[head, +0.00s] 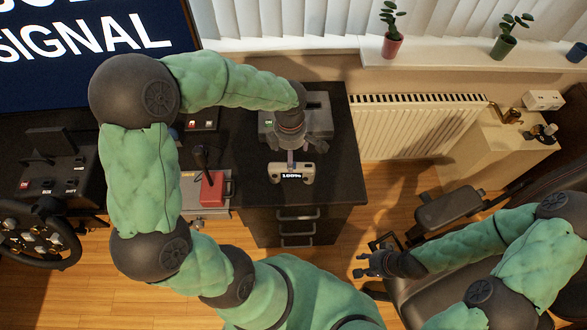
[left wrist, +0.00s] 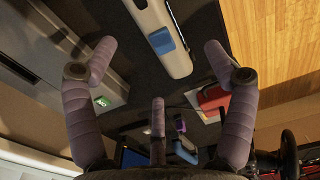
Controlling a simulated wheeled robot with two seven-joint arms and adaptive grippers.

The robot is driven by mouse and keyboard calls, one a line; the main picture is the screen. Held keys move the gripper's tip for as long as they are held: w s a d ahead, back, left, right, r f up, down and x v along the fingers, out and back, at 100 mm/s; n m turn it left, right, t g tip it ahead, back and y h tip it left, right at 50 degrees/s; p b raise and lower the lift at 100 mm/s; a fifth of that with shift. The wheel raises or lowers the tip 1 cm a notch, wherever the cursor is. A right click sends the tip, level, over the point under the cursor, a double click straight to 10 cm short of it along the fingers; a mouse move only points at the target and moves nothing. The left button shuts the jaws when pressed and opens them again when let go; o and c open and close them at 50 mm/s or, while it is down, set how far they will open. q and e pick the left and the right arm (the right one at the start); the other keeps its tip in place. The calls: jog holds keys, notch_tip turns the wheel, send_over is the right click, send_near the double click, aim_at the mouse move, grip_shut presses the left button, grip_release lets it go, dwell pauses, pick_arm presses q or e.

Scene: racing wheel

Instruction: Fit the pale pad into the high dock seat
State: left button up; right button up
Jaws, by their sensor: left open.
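The pale pad (head: 307,172) with a small "100%" screen lies near the front edge of the dark cabinet top. It also shows in the left wrist view (left wrist: 150,20), with a blue screen patch, beyond the fingers. A grey dock (head: 318,103) with a small green display stands behind it, partly hidden by my left gripper. The dock also shows in the left wrist view (left wrist: 108,88). My left gripper (head: 291,153) is open, just behind the pad; its spread fingers (left wrist: 157,60) have nothing between them. My right gripper (head: 368,264) is open and empty, beyond the cabinet's right side.
A red box (head: 212,188) sits on a grey unit left of the cabinet. A steering wheel (head: 38,235) and a button console stand at the far left. A radiator (head: 420,125) is along the wall. A dark seat (head: 420,295) lies under my right arm.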

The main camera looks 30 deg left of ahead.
aim_at(276, 171)
pick_arm(q)
notch_tip(276, 171, down, 5)
jog(key=shift+r+b, duration=0.2)
jog(key=shift+b, duration=0.45)
jog(key=f, duration=0.1)
jog(key=f+b, duration=0.1)
jog(key=f, duration=0.2)
jog(key=shift+w+f+b, duration=0.3)
jog(key=shift+b, duration=0.1)
jog(key=c, duration=1.5)
jog(key=shift+o, duration=0.2)
jog(key=shift+r, duration=0.15)
